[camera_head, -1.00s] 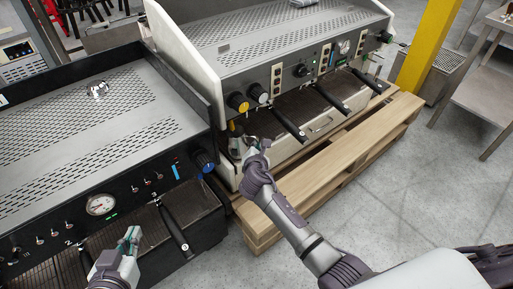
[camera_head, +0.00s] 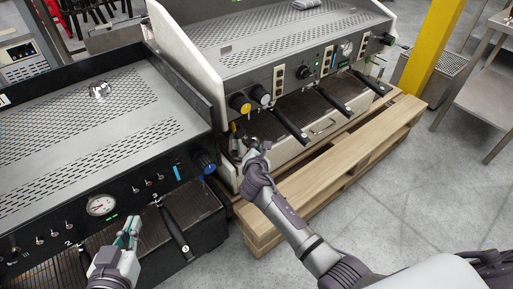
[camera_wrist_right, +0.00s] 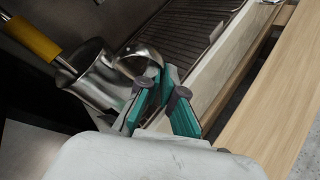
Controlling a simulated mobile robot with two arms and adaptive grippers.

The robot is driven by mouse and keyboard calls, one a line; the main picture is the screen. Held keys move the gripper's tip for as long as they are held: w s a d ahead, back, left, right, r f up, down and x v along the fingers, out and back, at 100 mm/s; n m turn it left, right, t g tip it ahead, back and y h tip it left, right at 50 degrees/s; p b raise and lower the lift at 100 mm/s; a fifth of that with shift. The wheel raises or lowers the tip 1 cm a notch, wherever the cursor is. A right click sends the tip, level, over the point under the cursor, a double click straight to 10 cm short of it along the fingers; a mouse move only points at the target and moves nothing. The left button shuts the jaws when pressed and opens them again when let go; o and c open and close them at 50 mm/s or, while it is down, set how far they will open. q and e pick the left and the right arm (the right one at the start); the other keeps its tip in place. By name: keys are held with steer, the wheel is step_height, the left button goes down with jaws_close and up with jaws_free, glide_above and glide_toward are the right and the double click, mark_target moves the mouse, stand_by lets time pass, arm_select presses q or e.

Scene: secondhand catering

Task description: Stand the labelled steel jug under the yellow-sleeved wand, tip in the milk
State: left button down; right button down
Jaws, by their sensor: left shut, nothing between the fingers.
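The steel jug (camera_head: 238,146) is at the left end of the far espresso machine, below its yellow knob. In the right wrist view the jug (camera_wrist_right: 97,84) looks tilted, with its handle curving towards my fingers. The yellow-sleeved wand (camera_wrist_right: 34,41) reaches down to the jug's mouth; its tip is hidden there. No label or milk can be made out. My left gripper (camera_head: 131,231) is shut and empty in front of the near machine.
The far machine (camera_head: 270,50) stands on a wooden pallet (camera_head: 330,150), with black portafilter handles (camera_head: 290,125) jutting out right of the jug. The near black machine (camera_head: 100,130) is close on the left. Concrete floor (camera_head: 400,215) is clear at right.

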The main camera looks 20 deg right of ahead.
steer(key=shift+r, duration=0.1)
steer(key=c, duration=1.2)
jaws_free()
steer(key=shift+c, duration=0.2)
steer(key=shift+s, duration=0.1)
